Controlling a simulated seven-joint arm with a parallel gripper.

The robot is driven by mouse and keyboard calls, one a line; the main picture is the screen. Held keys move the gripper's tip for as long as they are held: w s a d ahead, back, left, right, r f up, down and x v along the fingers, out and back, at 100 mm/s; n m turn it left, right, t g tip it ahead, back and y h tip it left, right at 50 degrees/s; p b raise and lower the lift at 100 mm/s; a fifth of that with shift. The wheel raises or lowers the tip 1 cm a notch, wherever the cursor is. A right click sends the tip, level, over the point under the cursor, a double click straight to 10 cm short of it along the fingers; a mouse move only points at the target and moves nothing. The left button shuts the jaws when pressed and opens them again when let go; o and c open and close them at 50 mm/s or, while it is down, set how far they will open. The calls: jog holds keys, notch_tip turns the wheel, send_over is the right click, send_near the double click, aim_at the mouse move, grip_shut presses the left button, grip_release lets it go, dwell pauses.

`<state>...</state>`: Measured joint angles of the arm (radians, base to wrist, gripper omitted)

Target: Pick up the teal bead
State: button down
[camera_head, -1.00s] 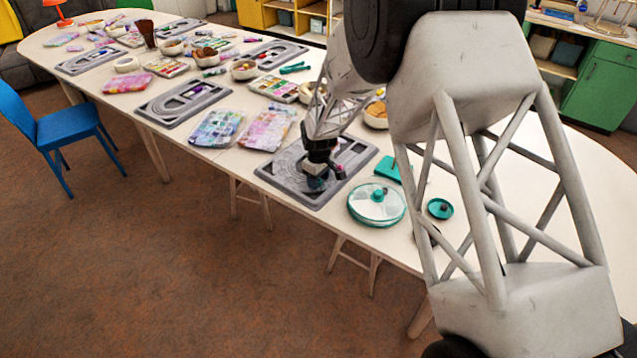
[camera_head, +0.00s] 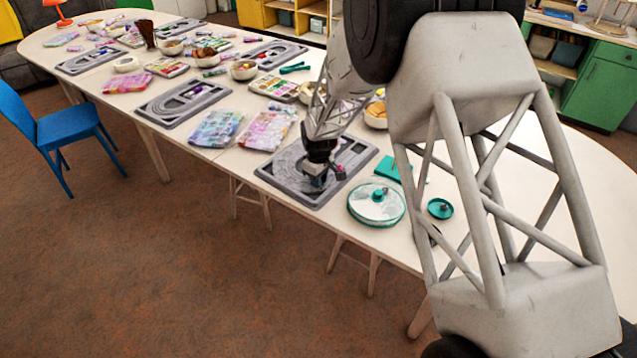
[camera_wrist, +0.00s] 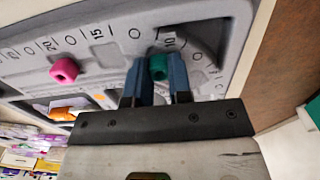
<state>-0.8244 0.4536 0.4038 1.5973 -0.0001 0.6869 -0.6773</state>
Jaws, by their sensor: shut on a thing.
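The teal bead (camera_wrist: 157,67) is between the two blue fingertips of my gripper (camera_wrist: 158,75) in the wrist view. My gripper is shut on it, over the numbered grey bead board (camera_wrist: 113,47). In the head view my gripper (camera_head: 317,181) is low over the near part of the grey board (camera_head: 283,186), and the teal bead cannot be made out there. I cannot tell whether the bead still touches the board. A pink bead (camera_wrist: 64,70) lies on the board to the left of the fingers in the wrist view.
A round lidded teal dish (camera_head: 376,204) and a small teal dish (camera_head: 440,208) stand right of the board. A teal box (camera_head: 388,169) lies behind them. Bags of beads (camera_head: 216,128), bowls (camera_head: 244,70) and other boards (camera_head: 184,101) cover the table to the left.

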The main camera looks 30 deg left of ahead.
jog(key=shift+r, duration=0.1)
jog(key=shift+r, duration=0.7)
notch_tip(320, 180, up, 2)
jog(key=shift+r, duration=0.15)
jog(key=s+d+r, duration=0.1)
jog(key=s+d, duration=1)
jog(key=shift+d, duration=0.3)
jog(key=d+m, duration=0.1)
jog(key=d, duration=0.3)
jog(key=w+d+m, duration=0.1)
jog(key=d, duration=0.3)
jog(key=w+d+m, duration=0.1)
jog(key=d+m, duration=0.1)
jog(key=d, duration=0.2)
jog(key=shift+w, duration=0.25)
jog(key=shift+w+a+f, duration=0.1)
jog(key=shift+a, duration=0.05)
